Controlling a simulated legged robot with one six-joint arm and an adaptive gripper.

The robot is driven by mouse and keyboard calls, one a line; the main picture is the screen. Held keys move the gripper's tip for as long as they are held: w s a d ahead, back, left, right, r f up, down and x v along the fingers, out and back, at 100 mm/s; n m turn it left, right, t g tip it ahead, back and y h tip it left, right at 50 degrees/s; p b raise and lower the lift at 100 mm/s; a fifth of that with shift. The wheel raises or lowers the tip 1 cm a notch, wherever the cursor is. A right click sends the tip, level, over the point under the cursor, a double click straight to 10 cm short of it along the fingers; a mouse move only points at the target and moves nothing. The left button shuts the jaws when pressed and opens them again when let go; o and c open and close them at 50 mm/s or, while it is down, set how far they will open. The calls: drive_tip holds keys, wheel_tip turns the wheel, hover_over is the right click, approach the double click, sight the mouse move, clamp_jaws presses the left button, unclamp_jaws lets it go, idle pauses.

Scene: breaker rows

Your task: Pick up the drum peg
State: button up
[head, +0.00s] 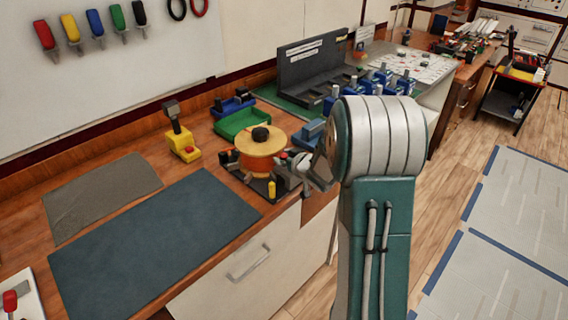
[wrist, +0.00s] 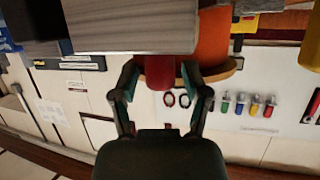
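My gripper (head: 290,170) is low over the bench edge, just right of the orange drum (head: 256,164) with its wooden top and black knob (head: 260,133). In the wrist view, my gripper (wrist: 158,78) has its fingers spread. A red cylindrical piece (wrist: 160,72) lies between them, with a gap on each side. I take it for the drum peg, but cannot be sure; its other end is hidden behind a grey block (wrist: 130,25). A small red tip (head: 283,155) shows beside the drum in the head view. The orange drum (wrist: 213,38) is close beside the fingers.
A yellow peg (head: 271,188) stands in front of the drum. A green tray (head: 240,122) and a yellow-based tool (head: 182,143) are behind and left. Blue parts (head: 308,134) stand close on the right. The dark mat (head: 150,235) is clear.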

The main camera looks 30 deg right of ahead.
clamp_jaws()
drive_tip(key=shift+r, duration=0.1)
